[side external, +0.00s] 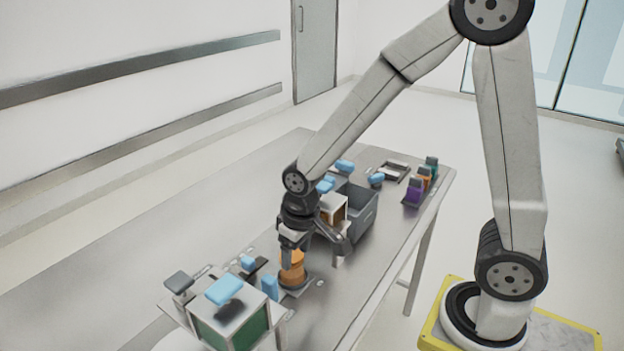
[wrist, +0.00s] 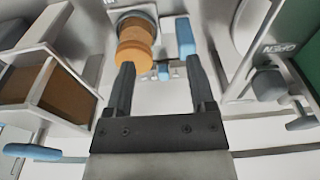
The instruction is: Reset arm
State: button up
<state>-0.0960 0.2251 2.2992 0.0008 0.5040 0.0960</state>
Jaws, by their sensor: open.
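My gripper (side external: 312,252) is low over the table in the side external view, next to an orange round part (side external: 292,268) on a small grey base. In the wrist view my gripper (wrist: 160,78) has its two dark fingers apart with nothing held between them. The orange part (wrist: 135,45) is ahead of the fingers, at the left fingertip; I cannot tell whether they touch. My arm reaches down from the upper right, its elbow high.
A grey bin (side external: 358,212) and a brown-fronted box (side external: 333,208) stand behind my gripper. A green-fronted box (side external: 235,325) with a blue handle (side external: 224,288) stands at the near end. Purple, orange and teal pieces (side external: 414,192) stand at the far right. The table's left side (side external: 150,250) is clear.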

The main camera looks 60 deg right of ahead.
jog(key=s+d+r+t, duration=0.1)
jog(key=s+d, duration=0.2)
jog(key=s, duration=0.2)
jog(key=shift+s+d, duration=0.15)
jog(key=shift+s, duration=0.25)
